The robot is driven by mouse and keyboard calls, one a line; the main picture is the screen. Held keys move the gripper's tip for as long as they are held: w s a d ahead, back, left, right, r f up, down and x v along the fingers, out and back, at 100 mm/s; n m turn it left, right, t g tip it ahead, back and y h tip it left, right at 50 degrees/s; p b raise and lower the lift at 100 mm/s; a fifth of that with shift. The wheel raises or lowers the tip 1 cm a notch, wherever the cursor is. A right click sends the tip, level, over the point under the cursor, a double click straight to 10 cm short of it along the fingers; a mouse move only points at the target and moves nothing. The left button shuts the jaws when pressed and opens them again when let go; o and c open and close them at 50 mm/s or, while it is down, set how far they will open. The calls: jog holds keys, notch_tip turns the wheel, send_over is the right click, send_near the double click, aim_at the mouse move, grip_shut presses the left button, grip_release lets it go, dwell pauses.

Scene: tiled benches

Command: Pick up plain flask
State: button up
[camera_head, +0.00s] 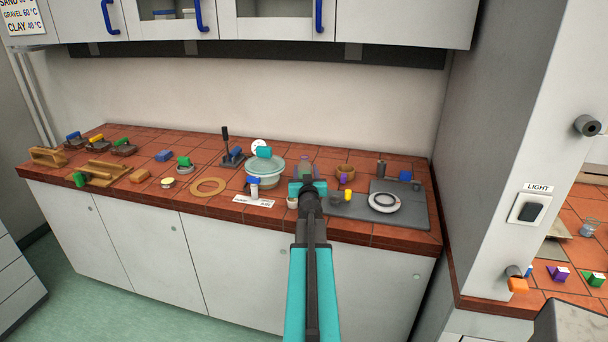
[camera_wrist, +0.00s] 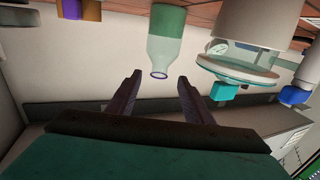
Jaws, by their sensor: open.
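A flask (camera_wrist: 166,48) of clear greenish glass, with a narrow round mouth, shows in the wrist view, which looks upside down. It stands just beyond my fingertips, roughly in line with the gap between them. In the head view the flask (camera_head: 305,166) is on the tiled bench, partly hidden behind my gripper (camera_head: 307,188). My gripper is open and empty; in the wrist view its two dark fingers (camera_wrist: 159,76) are spread, with the flask's mouth near the gap. I cannot tell whether a finger touches it.
A lidded glass pot (camera_head: 265,172) with a teal knob stands close to the left of the flask. A wall (camera_head: 500,130) bounds the bench's right end.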

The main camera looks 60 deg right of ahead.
aim_at(305, 162)
jog(key=shift+p+x, duration=0.7)
jog(key=shift+x, duration=1.85)
jog(key=shift+r, duration=0.1)
grip_shut()
